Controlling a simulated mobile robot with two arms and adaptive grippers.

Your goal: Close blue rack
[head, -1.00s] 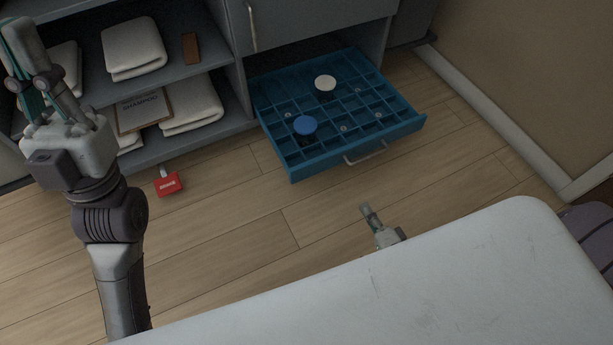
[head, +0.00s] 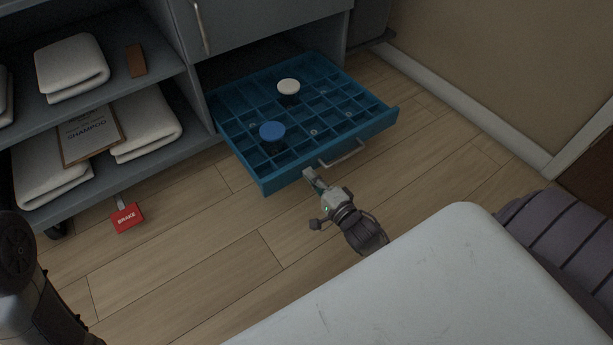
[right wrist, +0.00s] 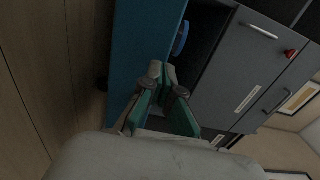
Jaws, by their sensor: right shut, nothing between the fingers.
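The blue rack (head: 330,115) is a compartmented drawer pulled out of the lower part of the grey cabinet. It holds a blue-capped item (head: 272,131) and a white-capped item (head: 288,86). A pale handle (head: 343,153) is on its front. My right gripper (head: 309,175) is shut and empty close to the rack's front, left of the handle; I cannot tell whether it touches. In the right wrist view the shut fingertips (right wrist: 163,68) lie over the blue front panel (right wrist: 145,35). My left gripper is out of view.
The grey cabinet (head: 205,70) has shelves with folded white towels (head: 145,122) and a shampoo board (head: 90,135) at left. A red BRAKE tag (head: 127,217) hangs near the floor. Wooden floor in front is clear; a wall stands at right.

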